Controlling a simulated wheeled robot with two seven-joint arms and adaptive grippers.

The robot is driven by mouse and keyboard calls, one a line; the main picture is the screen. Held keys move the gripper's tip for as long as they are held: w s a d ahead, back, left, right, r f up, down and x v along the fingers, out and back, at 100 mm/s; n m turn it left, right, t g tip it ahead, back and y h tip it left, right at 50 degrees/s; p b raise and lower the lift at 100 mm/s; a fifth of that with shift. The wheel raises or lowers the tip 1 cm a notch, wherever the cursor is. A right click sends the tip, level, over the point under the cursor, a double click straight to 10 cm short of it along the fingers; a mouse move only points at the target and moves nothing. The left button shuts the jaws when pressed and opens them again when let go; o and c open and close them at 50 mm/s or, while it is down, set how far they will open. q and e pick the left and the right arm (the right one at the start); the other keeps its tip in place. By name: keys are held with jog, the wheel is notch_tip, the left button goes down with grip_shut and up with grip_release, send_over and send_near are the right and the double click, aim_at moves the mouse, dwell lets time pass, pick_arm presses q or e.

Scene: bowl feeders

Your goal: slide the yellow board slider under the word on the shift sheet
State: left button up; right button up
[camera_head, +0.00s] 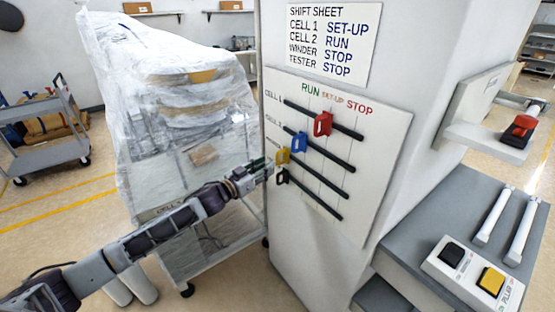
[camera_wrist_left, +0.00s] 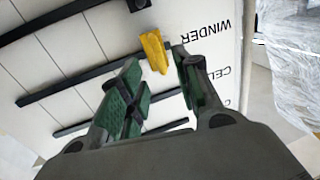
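The yellow slider (camera_head: 282,155) sits at the left, RUN end of the WINDER rail on the white board (camera_head: 385,130). The shift sheet (camera_head: 333,40) above reads STOP for WINDER; the board's STOP heading is at the right. My left gripper (camera_head: 262,168) is just left of the yellow slider. In the left wrist view the left gripper (camera_wrist_left: 162,88) is open and empty, with the yellow slider (camera_wrist_left: 154,50) just beyond the gap between its fingers. I cannot tell whether they touch. My right gripper is not in view.
A red slider (camera_head: 322,124) sits mid-rail above, a blue slider (camera_head: 298,143) near the left on the second rail, and a dark slider (camera_head: 282,177) at the left below yellow. A plastic-wrapped machine (camera_head: 170,100) stands left. A grey bench with a button box (camera_head: 470,275) is at lower right.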

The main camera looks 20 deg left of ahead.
aim_at(277, 159)
pick_arm(q)
jog(key=x, duration=0.6)
jog(key=shift+w+d+p, duration=0.1)
jog(key=shift+w+p, duration=0.2)
jog(key=shift+w+d, duration=0.15)
jog(key=shift+w, duration=0.05)
grip_shut()
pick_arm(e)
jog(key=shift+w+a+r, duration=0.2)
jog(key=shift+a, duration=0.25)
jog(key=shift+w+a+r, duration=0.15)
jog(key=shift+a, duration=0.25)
